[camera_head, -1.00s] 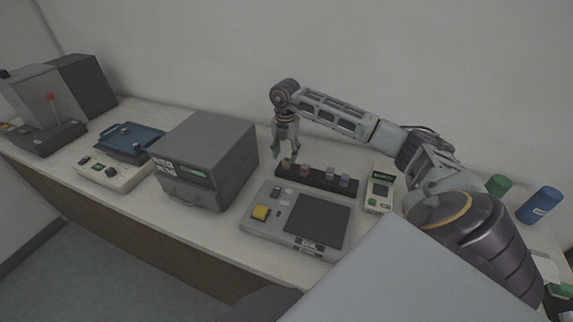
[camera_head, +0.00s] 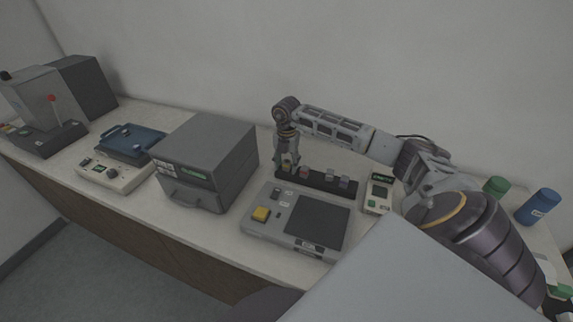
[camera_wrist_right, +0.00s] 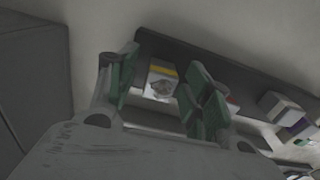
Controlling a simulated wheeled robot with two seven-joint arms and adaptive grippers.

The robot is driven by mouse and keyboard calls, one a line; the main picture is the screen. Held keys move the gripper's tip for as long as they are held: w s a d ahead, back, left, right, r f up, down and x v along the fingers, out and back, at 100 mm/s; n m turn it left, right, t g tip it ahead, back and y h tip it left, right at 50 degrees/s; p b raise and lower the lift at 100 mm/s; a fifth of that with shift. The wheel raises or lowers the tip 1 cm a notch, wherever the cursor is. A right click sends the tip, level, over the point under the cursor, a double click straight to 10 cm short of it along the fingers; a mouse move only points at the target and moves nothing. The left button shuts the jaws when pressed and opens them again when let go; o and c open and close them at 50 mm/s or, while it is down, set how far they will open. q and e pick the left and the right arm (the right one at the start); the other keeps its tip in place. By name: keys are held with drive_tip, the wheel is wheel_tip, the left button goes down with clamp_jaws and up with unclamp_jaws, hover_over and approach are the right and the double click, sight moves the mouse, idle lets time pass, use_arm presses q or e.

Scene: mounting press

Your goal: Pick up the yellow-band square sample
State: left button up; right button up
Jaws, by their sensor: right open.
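The yellow-band square sample (camera_wrist_right: 162,82) is a small pale block with a yellow band. It sits at one end of the dark rack (camera_wrist_right: 215,62) in the right wrist view. In the head view the rack (camera_head: 318,180) stands behind the grey panel, and the sample (camera_head: 287,167) is partly hidden by my gripper. My right gripper (camera_head: 287,164) points down over the rack's left end. In the wrist view its green-padded fingers (camera_wrist_right: 165,88) are open, one on each side of the sample. I cannot tell whether they touch it. My left gripper is not in view.
Other samples stand farther along the rack, including a red-banded one (camera_head: 304,171) beside the gripper and a purple-banded one (camera_head: 344,182). A grey box machine (camera_head: 205,160) stands left, a grey panel (camera_head: 298,222) in front and a small meter (camera_head: 379,193) right.

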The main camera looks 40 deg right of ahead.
sight(286, 161)
clamp_jaws()
idle(0.3)
drive_tip(key=shift+r, duration=0.15)
wheel_tip(286, 161, up, 9)
drive_tip(key=shift+r+b, duration=0.15)
drive_tip(key=shift+b, duration=0.25)
drive_tip(key=shift+r, duration=0.25)
idle(0.6)
